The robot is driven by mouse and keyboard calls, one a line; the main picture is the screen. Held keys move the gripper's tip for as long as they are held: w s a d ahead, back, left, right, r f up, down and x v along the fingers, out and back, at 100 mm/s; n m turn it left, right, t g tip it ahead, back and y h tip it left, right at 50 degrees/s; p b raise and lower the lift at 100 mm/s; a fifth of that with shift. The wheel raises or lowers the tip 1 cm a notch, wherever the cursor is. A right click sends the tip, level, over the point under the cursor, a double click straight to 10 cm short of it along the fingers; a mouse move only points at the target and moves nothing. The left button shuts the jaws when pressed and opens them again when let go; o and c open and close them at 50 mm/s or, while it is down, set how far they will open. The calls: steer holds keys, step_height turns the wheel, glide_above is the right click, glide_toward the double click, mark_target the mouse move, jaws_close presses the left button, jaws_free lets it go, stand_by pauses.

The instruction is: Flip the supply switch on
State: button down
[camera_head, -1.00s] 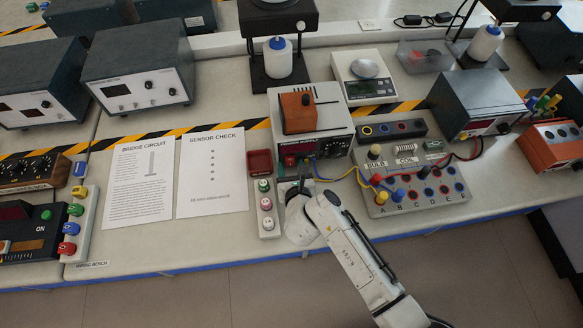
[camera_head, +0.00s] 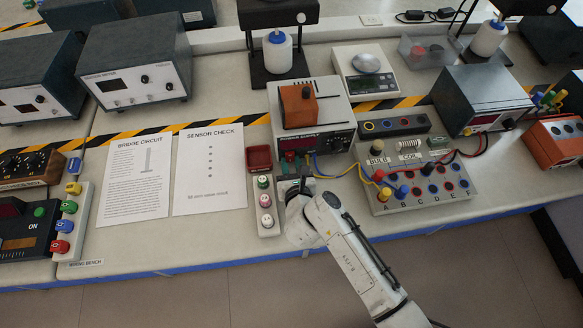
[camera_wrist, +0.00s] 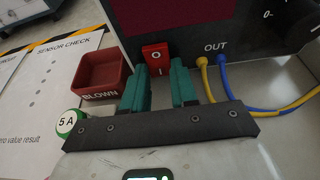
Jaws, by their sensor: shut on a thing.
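The power supply (camera_head: 341,140) is a light box with a dark front and a red display. Its red rocker switch (camera_wrist: 156,53), marked O above and I below, shows low on the front in the wrist view. My gripper (camera_wrist: 163,72) has its two teal fingers at either side of the switch, shut on it. I cannot tell which way the rocker is tipped.
Yellow and blue leads plug into OUT (camera_wrist: 215,60), just right of my fingers. A red BLOWN tray (camera_head: 259,158) and a fuse holder (camera_head: 265,207) stand close on the left. A wired circuit board (camera_head: 420,185) is to the right. An orange block (camera_head: 297,106) sits on the supply.

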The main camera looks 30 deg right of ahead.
steer(key=shift+f+t+h+b, duration=0.3)
steer(key=shift+f+t+b, duration=0.4)
steer(key=shift+b, duration=1.95)
steer(key=shift+r+t+b, duration=0.3)
steer(key=shift+r+b, duration=0.1)
steer(key=shift+b, duration=0.2)
steer(key=c, duration=0.9)
jaws_free()
steer(key=b+v, duration=0.1)
steer(key=v, duration=0.9)
steer(key=shift+s+a, duration=0.15)
steer(key=shift+s, duration=0.2)
